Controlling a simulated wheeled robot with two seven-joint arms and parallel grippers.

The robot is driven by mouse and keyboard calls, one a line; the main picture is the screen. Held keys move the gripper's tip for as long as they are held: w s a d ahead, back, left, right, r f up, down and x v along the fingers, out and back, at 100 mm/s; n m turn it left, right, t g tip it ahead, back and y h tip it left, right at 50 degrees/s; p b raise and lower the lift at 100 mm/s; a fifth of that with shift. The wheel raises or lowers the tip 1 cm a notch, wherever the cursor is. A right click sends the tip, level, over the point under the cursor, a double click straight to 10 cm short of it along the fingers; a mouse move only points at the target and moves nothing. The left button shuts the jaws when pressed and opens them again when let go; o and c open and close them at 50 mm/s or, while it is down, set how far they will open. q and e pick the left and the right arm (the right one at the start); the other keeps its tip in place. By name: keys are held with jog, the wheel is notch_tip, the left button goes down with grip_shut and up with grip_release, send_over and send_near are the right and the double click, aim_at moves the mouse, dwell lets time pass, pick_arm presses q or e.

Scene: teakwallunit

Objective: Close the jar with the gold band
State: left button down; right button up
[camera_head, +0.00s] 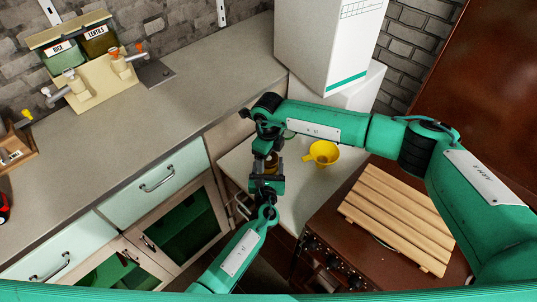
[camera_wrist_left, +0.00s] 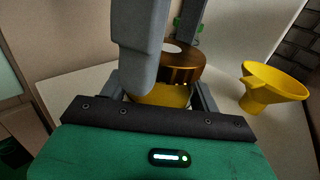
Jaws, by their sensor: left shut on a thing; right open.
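The jar (camera_wrist_left: 165,96) stands upright between the jaws of my left gripper (camera_wrist_left: 160,100), which is shut on it; a yellow-gold part shows low down. A brown, copper-toned lid or top (camera_wrist_left: 184,68) with a pale disc sits over the jar; I cannot tell if it is fully seated. In the head view the jar's brown top (camera_head: 271,163) shows between my two grippers, with my left gripper (camera_head: 266,182) just below it. My right gripper (camera_head: 268,150) is open above the top. Its grey fingers hang around or beside the top in the wrist view, hiding part of it.
A yellow funnel (camera_head: 323,154) stands on the white surface (camera_head: 300,195) to the right of the jar. A slatted wooden board (camera_head: 395,215) lies farther right. A tall white box (camera_head: 325,45) stands behind. The grey counter (camera_head: 130,135) on the left holds dispensers (camera_head: 85,60).

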jog(key=shift+r, duration=2.25)
jog(key=shift+c, duration=0.2)
jog(key=shift+s+a+r+m, duration=0.1)
jog(key=shift+a+r+m, duration=0.35)
jog(key=shift+r+m, duration=0.25)
jog(key=shift+d+r+m, duration=0.1)
jog(key=shift+r+m, duration=0.3)
jog(key=shift+r, duration=0.25)
jog(key=shift+d+r+m, duration=0.35)
jog(key=shift+r+m, duration=0.05)
jog(key=shift+m, duration=0.1)
jog(key=shift+f, duration=4)
